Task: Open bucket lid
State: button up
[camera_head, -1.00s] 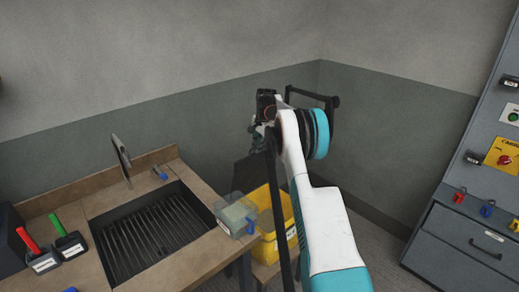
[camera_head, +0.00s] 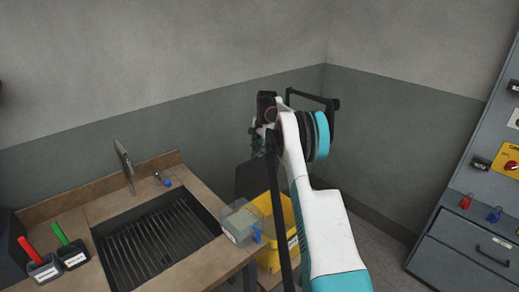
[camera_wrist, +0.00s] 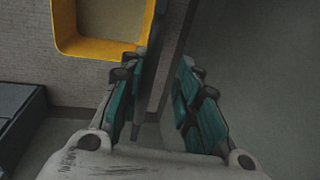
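The yellow bucket (camera_head: 292,215) stands low beside the sink counter, partly behind my arm. Its yellow rim (camera_wrist: 85,47) shows at upper left in the wrist view, with a grey-brown area inside it. A dark upright panel (camera_head: 250,178) stands behind the bucket; it may be the lid, but I cannot tell. In the wrist view a dark panel (camera_wrist: 170,55) reaches between the fingers of my gripper (camera_wrist: 163,68). The fingers are apart, with a visible gap to the right of the panel. Contact with the left finger cannot be told. In the head view the fingertips are hidden.
The sink counter (camera_head: 80,215) is on the left, with a grated basin and a tap (camera_head: 124,165). A clear container (camera_head: 240,220) sits at its right edge, close to the bucket. A grey cabinet (camera_head: 465,245) stands at the right. Floor shows between my arm and the cabinet.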

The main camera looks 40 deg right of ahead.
jog(key=shift+r, duration=0.1)
notch_tip(320, 180, up, 12)
jog(key=s, duration=0.2)
jog(key=shift+f, duration=0.2)
dwell(0.6)
